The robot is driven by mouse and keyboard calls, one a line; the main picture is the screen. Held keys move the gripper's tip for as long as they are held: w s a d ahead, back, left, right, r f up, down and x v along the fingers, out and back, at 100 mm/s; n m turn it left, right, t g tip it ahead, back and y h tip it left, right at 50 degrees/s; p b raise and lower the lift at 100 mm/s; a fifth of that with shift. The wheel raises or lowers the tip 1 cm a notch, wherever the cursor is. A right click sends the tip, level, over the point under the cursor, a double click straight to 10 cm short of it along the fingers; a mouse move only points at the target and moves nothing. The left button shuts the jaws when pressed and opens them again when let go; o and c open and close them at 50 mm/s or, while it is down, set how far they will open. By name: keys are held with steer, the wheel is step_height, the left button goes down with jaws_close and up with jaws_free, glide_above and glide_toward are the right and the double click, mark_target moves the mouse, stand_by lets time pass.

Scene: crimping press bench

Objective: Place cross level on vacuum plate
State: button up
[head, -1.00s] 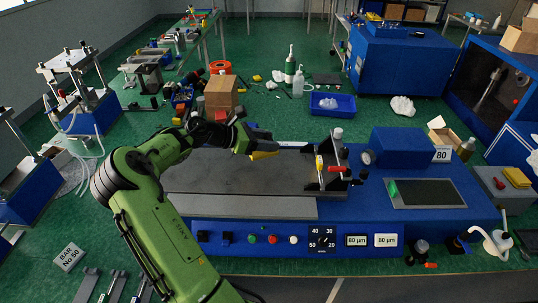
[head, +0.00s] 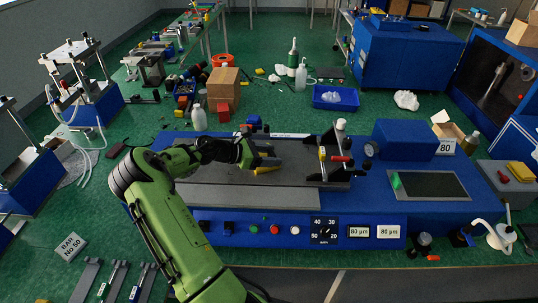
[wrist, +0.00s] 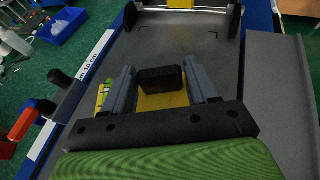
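The cross level (head: 265,170) shows yellow under my gripper in the head view. In the wrist view the cross level (wrist: 163,100) is yellow with a black block on top and a yellow-green part left of the fingers. My gripper (head: 268,158) has one finger on each side of the black block, which fills nearly the whole gap; it appears shut on it. The vacuum plate (head: 299,165) is the flat dark grey plate on the blue machine, and it fills the wrist view's middle (wrist: 215,60). The level is over the plate; contact between them is unclear.
A applicator bridge with a red handle (head: 338,159) stands across the plate's right end. A blue housing (head: 405,143) and a screen (head: 430,184) are farther right. A white bottle (head: 198,117) and cardboard box (head: 223,84) stand behind. Most of the plate is clear.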

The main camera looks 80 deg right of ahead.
steer(key=o, duration=0.3)
steer(key=shift+r, duration=0.15)
steer(key=p+v, duration=0.1)
steer(key=v, duration=1)
steer(key=shift+w+a+r, duration=0.2)
steer(key=shift+w+a, duration=0.05)
steer(key=shift+a, duration=0.05)
steer(key=shift+w, duration=0.1)
